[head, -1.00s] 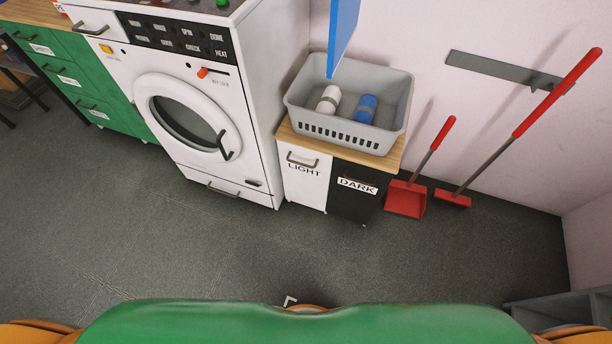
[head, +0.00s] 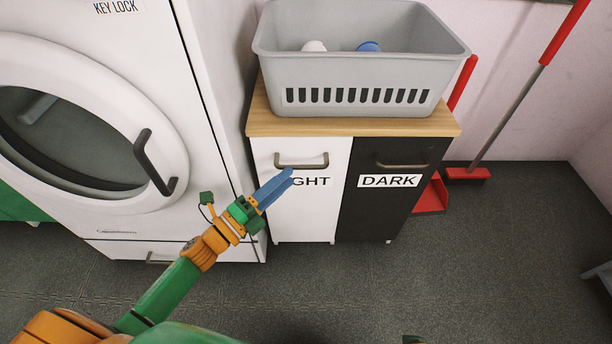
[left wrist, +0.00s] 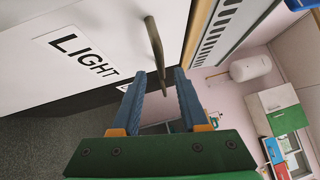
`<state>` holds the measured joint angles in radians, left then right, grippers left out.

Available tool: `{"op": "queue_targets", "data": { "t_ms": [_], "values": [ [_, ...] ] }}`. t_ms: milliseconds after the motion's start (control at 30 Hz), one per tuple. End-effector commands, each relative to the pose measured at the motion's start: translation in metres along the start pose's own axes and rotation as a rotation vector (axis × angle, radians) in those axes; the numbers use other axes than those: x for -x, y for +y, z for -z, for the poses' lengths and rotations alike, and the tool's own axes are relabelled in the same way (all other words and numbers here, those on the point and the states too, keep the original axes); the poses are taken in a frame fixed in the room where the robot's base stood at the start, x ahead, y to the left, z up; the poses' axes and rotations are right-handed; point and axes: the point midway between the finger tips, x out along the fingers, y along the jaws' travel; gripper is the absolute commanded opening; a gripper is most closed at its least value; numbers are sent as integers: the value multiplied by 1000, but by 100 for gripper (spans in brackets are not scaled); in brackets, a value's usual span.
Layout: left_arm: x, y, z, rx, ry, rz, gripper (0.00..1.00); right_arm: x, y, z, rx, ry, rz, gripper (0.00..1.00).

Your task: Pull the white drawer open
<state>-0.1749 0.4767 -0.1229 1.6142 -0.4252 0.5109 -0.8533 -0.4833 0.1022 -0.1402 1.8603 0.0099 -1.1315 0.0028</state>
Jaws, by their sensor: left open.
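The white drawer (head: 276,205), labelled LIGHT, is the left half of a small cabinet and looks closed. Its metal bar handle (head: 302,162) is near the top of its front. My left gripper (head: 286,179) has blue fingers and is in front of the drawer, just below the handle, covering part of the label. In the left wrist view, the handle (left wrist: 154,42) shows lengthwise between the open fingertips (left wrist: 160,75) of that gripper. Whether it lies between the fingers or just beyond them I cannot tell. My right gripper is not in view.
The black DARK drawer (head: 387,210) adjoins on the right. A grey basket (head: 360,80) stands on the wooden top (head: 350,127). The white washer (head: 215,170) stands close on the left. A red dustpan (head: 432,195) and broom lean at right. The floor in front is clear.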

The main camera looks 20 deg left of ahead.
Motion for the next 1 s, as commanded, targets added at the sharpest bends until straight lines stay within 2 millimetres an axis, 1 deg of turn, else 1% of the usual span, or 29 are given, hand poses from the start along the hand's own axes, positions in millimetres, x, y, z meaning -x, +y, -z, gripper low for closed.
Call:
{"op": "queue_targets", "data": {
  "t_ms": [33,100,233,333,533,567,600,667,700,733,1000],
  "values": [
    [-11,-2,-1,-1,0,4,44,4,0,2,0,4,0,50],
    [-26,-2,-1,1,-1,3,44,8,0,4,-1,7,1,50],
    [-47,-1,-1,4,-4,0,44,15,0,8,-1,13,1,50],
    [-54,-1,-1,5,-4,-2,44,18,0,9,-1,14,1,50],
    [-55,-1,-1,7,-4,-5,44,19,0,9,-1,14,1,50],
    [-55,-1,-1,7,-5,-5,41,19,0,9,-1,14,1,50],
    [-55,-1,-1,7,-5,-5,30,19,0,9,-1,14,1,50],
    [-55,-1,-1,7,-5,-5,14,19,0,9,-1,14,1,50],
    [-55,-1,-1,7,-5,-5,3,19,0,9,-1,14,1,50],
    [-55,-1,-1,7,-5,-5,0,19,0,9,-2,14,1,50],
    [-55,-1,-1,8,-5,-5,0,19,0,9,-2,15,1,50]
  ]
}}
